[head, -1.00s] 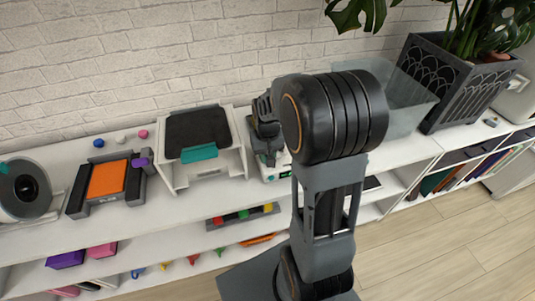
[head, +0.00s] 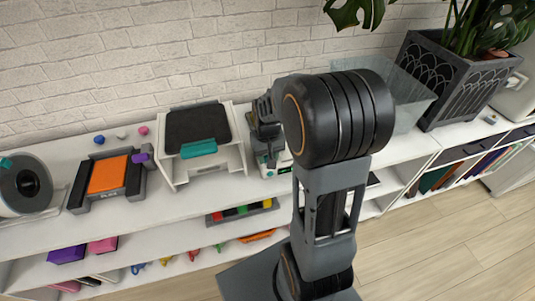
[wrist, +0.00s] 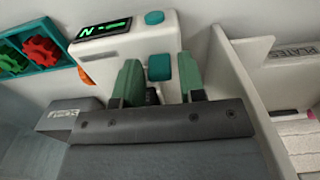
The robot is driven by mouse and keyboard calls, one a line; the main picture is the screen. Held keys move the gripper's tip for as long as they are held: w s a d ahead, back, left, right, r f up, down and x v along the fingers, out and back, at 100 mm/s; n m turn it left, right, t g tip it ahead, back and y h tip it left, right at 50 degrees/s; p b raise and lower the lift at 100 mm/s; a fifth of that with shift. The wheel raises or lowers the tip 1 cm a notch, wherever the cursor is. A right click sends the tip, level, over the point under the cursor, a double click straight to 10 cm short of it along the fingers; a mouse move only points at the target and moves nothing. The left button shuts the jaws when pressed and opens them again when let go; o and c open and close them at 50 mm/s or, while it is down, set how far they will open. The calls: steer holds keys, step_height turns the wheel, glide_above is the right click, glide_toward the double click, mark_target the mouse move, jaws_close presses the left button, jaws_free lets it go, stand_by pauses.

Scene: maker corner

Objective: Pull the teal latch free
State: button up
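In the wrist view, a small teal block (wrist: 159,67), which looks like the latch, sits on the front of a white device (wrist: 128,50) with a lit display. My gripper (wrist: 160,78) has its two green fingers apart, one on each side of the block. I see a gap on both sides, so the fingers do not appear to be closed on it. A dark part shows below the block between the fingers. In the head view, my arm covers part of the device (head: 270,160) and hides the fingers.
A white stand (head: 172,172) with a black plate and a wide teal tab (head: 199,148) stands left of the device. An orange-topped unit (head: 108,174) and a spool (head: 28,183) are farther left. A clear bin (head: 412,100) and a planter (head: 450,80) are on the right.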

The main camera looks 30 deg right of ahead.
steer(key=shift+o, duration=1.1)
steer(key=shift+d+r, duration=0.1)
step_height(320, 180, up, 14)
steer(key=shift+f+p, duration=0.2)
steer(key=shift+p, duration=0.25)
